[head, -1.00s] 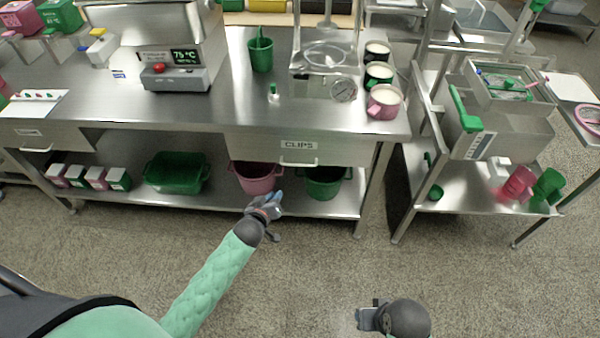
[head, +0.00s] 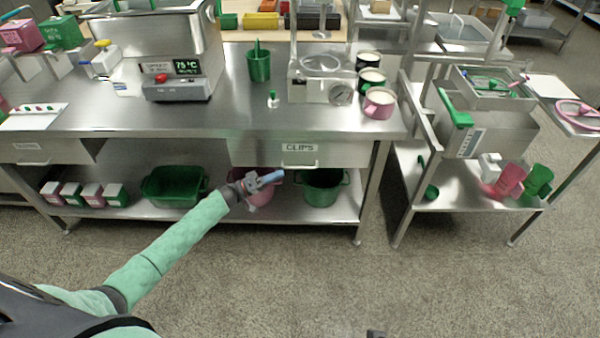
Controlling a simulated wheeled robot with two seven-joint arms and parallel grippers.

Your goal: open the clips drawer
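The clips drawer (head: 262,152) is a steel drawer under the right part of the bench top, with a "CLIPS" label and a pale bar handle (head: 300,165) on its front. It looks shut. My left gripper (head: 274,178) is just below and left of that handle, in front of the pink bucket (head: 258,197), and appears apart from the handle. Its blue-grey fingers are seen nearly side-on, so their opening is unclear; nothing shows in them. Only a small dark tip of my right gripper (head: 377,333) shows at the bottom edge.
Another labelled drawer (head: 45,150) is at the far left of the bench. A green bucket (head: 322,190) and a green tub (head: 174,187) stand on the lower shelf. A steel cart (head: 470,190) stands to the right. The floor in front is clear.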

